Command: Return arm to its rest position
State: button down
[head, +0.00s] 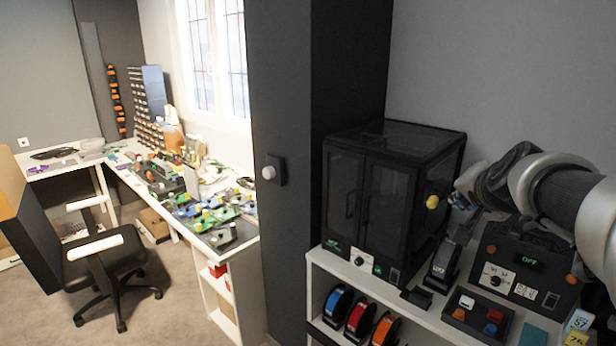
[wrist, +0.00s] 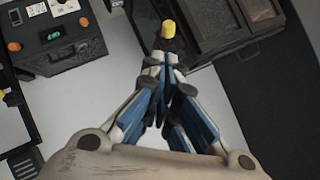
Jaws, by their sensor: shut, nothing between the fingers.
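My gripper (head: 468,186) is at the right of the head view, at the end of my arm reaching in from the right edge. It is raised above the white shelf, near the right side of a black cabinet (head: 362,195) with two glazed doors. A yellow knob (head: 432,202) on that side is close to the fingertips. In the wrist view my gripper (wrist: 163,62) has its fingers together with nothing between them. The yellow knob (wrist: 168,28) shows just beyond the tips; I cannot tell whether they touch it.
A dark device reading OFF (head: 525,262) stands below my arm. A button box (head: 476,315) is on the white shelf (head: 340,268), with coloured spools (head: 358,315) underneath. A dark pillar (head: 290,100) with a pale knob is left. A cluttered workbench (head: 245,232) and office chair (head: 105,265) lie beyond.

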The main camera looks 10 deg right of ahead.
jog(key=s+a+f+n+g+y, duration=0.1)
jog(key=s+a+f+n+y, duration=0.2)
jog(key=a, duration=0.5)
jog(key=s+a+f+n+g+y, duration=0.1)
jog(key=s+a+n, duration=0.35)
jog(key=a, duration=0.45)
jog(key=s+a+f+n+g, duration=0.2)
jog(key=s+f, duration=0.4)
jog(key=s, duration=0.4)
jog(key=s+a+f+n+g, duration=0.2)
jog(key=s+a+f, duration=0.3)
jog(key=s, duration=0.4)
jog(key=shift+s+a+f+n, duration=0.2)
jog(key=shift+s+f+n, duration=0.25)
jog(key=shift+n, duration=0.2)
jog(key=c, duration=2.4)
grip_release()
